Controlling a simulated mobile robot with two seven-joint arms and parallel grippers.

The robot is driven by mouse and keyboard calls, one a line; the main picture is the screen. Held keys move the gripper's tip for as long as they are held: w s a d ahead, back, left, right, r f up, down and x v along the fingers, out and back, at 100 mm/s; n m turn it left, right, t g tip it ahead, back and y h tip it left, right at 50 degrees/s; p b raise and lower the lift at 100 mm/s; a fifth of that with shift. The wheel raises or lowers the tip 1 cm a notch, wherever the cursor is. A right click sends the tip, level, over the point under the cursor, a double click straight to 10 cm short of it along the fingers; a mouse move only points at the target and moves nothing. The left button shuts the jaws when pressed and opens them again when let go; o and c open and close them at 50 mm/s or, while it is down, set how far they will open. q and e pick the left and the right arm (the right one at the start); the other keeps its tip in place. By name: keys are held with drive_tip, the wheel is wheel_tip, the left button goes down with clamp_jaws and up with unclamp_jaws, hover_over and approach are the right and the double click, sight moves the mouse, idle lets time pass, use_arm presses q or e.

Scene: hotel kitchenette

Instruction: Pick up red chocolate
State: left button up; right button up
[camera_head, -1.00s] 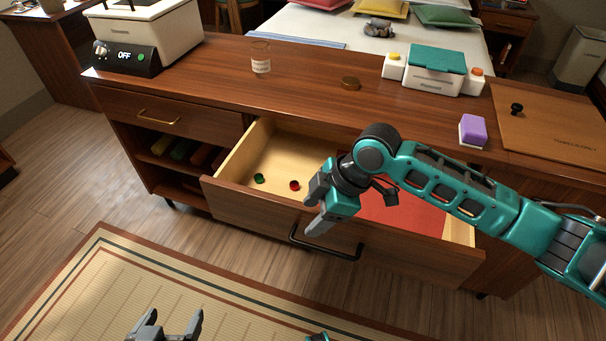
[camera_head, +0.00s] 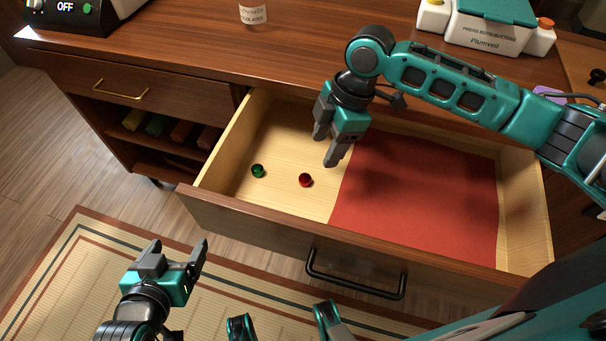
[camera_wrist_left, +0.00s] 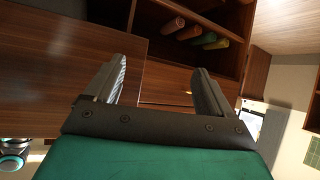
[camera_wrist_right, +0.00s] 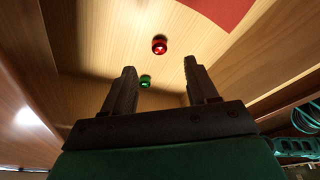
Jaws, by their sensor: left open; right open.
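The red chocolate (camera_head: 305,180) lies on the bare wooden floor of the open drawer, just left of a red sheet. It also shows in the right wrist view (camera_wrist_right: 159,44), beyond the fingers. A green chocolate (camera_head: 258,171) lies to its left and shows between the fingers in the right wrist view (camera_wrist_right: 145,81). My right gripper (camera_head: 326,150) is open and empty above the drawer, up and slightly right of the red chocolate, fingers pointing down. My left gripper (camera_head: 178,248) is open and empty, low in front of the drawer; its fingers face the cabinet in the left wrist view (camera_wrist_left: 160,85).
The drawer front (camera_head: 230,219) with its black handle (camera_head: 355,284) stands out from the cabinet. The red sheet (camera_head: 420,190) covers the drawer's right part. On the countertop are a labelled jar (camera_head: 253,13) and a button box (camera_head: 488,28). Shelves with coloured rolls (camera_head: 157,126) are left.

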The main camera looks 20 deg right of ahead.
sight(306, 177)
drive_tip(key=b+x, duration=0.1)
drive_tip(key=x, duration=0.3)
drive_tip(key=shift+f, duration=0.15)
drive_tip(key=b+x, duration=0.1)
drive_tip(key=x, duration=0.1)
drive_tip(key=a+b+x, duration=0.1)
drive_tip(key=x, duration=0.2)
drive_tip(key=shift+w+a+f, duration=0.1)
drive_tip(key=shift+w, duration=0.05)
use_arm(q)
wheel_tip(306, 177, down, 4)
drive_tip(key=shift+w+r, duration=0.1)
drive_tip(key=shift+r, duration=0.15)
use_arm(e)
drive_tip(key=shift+c, duration=0.5)
clamp_jaws()
